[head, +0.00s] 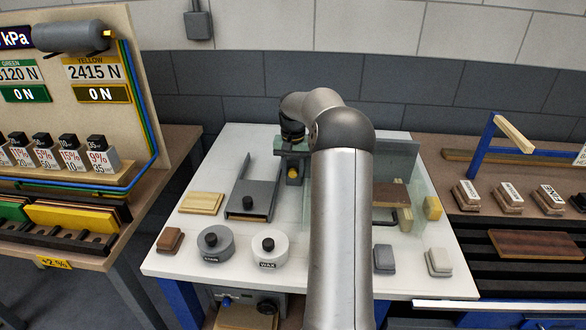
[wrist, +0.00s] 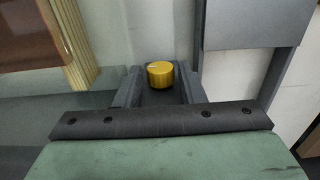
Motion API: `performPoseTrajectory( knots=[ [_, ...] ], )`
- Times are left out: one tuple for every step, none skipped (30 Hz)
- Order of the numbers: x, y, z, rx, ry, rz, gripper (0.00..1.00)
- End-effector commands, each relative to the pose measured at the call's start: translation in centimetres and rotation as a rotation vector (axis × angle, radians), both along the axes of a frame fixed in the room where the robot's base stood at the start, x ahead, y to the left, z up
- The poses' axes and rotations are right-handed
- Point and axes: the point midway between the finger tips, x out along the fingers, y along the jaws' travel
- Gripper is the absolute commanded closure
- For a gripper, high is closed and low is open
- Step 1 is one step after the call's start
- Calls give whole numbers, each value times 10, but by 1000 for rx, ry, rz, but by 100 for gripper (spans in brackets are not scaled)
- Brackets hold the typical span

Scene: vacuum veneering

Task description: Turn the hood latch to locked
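A yellow round knob, which I take to be the hood latch (wrist: 160,74), has a pale mark on its top in the wrist view. It also shows in the head view (head: 293,173), below the end of my arm. My gripper (wrist: 159,68) points down at it, with one dark finger on each side of the knob and small gaps visible, so it looks open around it. Whether the fingers reach down to the knob's sides is unclear. The clear hood (head: 400,160) stands to the right, partly hidden by my arm. A brown panel (head: 390,194) shows by it.
A grey slide plate (head: 250,198) lies left of the knob on the white table (head: 190,255). A grey pot (head: 216,243) and a wax pot (head: 269,248) stand in front. A yellow block (head: 432,208) sits at the right.

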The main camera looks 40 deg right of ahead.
Motion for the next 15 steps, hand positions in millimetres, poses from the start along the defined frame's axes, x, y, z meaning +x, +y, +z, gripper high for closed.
performPoseTrajectory(
  knots=[
    [0, 0, -1, 0, 0, 0, 64],
    [0, 0, -2, 0, 0, 0, 64],
    [0, 0, -2, 0, 0, 0, 64],
    [0, 0, -2, 1, -1, 0, 64],
    [0, 0, -2, 0, -1, 0, 64],
    [0, 0, -2, 1, -1, 0, 64],
    [0, 0, -2, 0, -1, 0, 64],
    [0, 0, -2, 1, -1, 0, 64],
    [0, 0, -2, 1, -1, 0, 70],
    [0, 0, -2, 1, -1, 0, 78],
    [0, 0, -2, 1, -1, 0, 86],
    [0, 0, -2, 1, -1, 0, 96],
    [0, 0, -2, 1, -1, 0, 96],
    [0, 0, -2, 1, -1, 0, 96],
    [0, 0, -2, 0, 0, 0, 96]
  ],
)
